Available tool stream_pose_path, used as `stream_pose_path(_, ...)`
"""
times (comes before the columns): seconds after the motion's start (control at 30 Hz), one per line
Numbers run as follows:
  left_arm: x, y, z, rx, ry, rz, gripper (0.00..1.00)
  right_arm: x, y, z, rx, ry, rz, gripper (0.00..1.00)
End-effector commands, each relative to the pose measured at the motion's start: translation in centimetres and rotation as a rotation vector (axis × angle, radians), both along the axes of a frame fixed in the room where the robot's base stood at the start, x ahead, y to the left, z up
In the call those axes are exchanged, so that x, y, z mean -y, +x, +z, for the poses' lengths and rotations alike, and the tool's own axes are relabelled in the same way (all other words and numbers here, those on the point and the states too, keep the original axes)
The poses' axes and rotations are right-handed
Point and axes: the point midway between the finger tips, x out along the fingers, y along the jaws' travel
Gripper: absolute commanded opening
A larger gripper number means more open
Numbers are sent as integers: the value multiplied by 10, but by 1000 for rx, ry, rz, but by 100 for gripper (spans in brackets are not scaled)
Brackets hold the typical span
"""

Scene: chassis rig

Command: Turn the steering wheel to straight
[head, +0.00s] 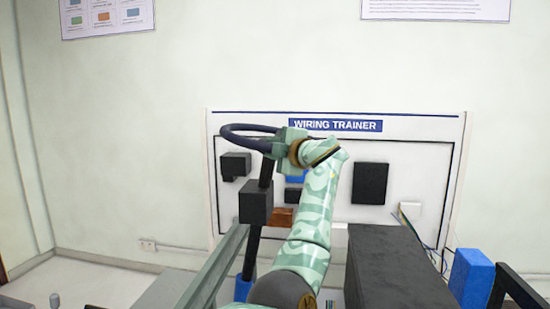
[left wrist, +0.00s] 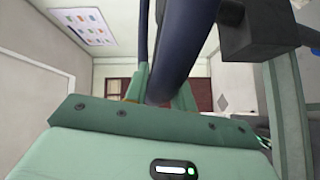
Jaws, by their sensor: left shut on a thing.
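The steering wheel (head: 238,128) is a dark ring, seen nearly edge-on, at the top of a black column (head: 254,245) with a dark block (head: 256,202) on it. My left gripper (head: 283,143) is at the right side of the rim, shut on it. In the left wrist view the dark blue rim (left wrist: 180,45) runs down into my left gripper (left wrist: 160,97), and the dark column part (left wrist: 262,28) stands at the upper right. The fingertips are partly hidden by the rim and gripper body. I cannot tell the wheel's angle. My right gripper is not in view.
A wiring trainer board (head: 400,135) with dark boxes stands behind the wheel. A green-grey rail (head: 215,268) runs left of the column. A large black box (head: 395,265) and a blue block (head: 471,275) are at the right. The space left of the wheel is clear.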

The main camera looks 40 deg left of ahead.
Motion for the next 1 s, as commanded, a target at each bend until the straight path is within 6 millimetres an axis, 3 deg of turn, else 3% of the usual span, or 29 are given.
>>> stream_pose_path(0.4, 0, 1, -5, -9, -5, 7, 0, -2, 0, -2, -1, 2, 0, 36)
stream_pose_path(0.43, 0, 1, -5, -9, -5, 7, 31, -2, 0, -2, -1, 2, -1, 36)
stream_pose_path(0.5, 0, 0, -4, -8, -4, 7, 47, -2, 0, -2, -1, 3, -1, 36)
stream_pose_path(0.83, 3, -1, -2, -2, -1, 5, 47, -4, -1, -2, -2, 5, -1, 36)
stream_pose_path(1.0, 28, -9, -1, 0, -3, 3, 47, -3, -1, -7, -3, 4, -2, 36)
